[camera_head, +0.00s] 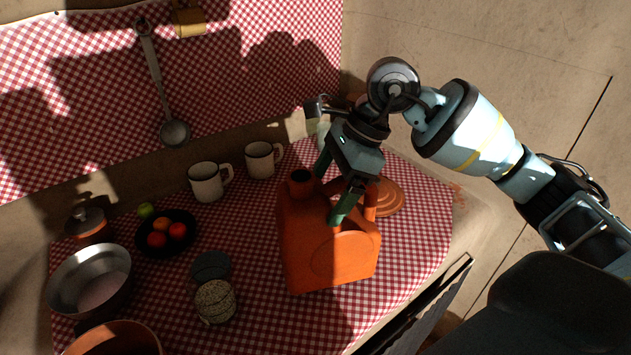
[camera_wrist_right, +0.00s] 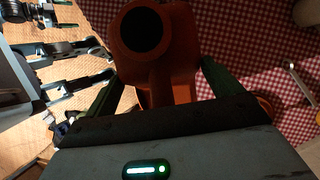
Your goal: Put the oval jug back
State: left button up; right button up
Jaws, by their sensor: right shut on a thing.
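The oval jug (camera_head: 328,250) is orange, with a short round neck and an oval panel on its side. It is upright over the right part of the checked cloth; I cannot tell whether its base touches the cloth. My right gripper (camera_head: 333,190) comes from above and is shut on the jug's upper part, with one green finger on each side. In the right wrist view the jug (camera_wrist_right: 185,50) shows its dark mouth between the fingers. The exact grip contact is partly hidden. My left gripper does not show in the head view.
The checked cloth (camera_head: 420,235) carries two mugs (camera_head: 206,182) (camera_head: 260,160), a fruit bowl (camera_head: 140,236), a speckled cup (camera_head: 216,301), a metal bowl (camera_head: 90,282) and an orange pot (camera_head: 115,340). An orange lid-like disc (camera_head: 388,197) lies behind the jug. A ladle (camera_head: 174,132) hangs on the wall.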

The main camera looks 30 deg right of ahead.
jog(key=w+d, duration=0.1)
jog(key=w, duration=0.5)
jog(key=shift+w+f, duration=0.25)
jog(key=shift+w, duration=0.15)
jog(key=shift+w+d, duration=0.1)
jog(key=shift+w+f+p, duration=0.2)
jog(key=shift+f+p, duration=0.25)
jog(key=shift+f, duration=1.5)
jog(key=o, duration=1.8)
jog(key=shift+d+f, duration=0.1)
jog(key=shift+c, duration=0.2)
jog(key=v, duration=1.2)
jog(key=shift+r, duration=0.2)
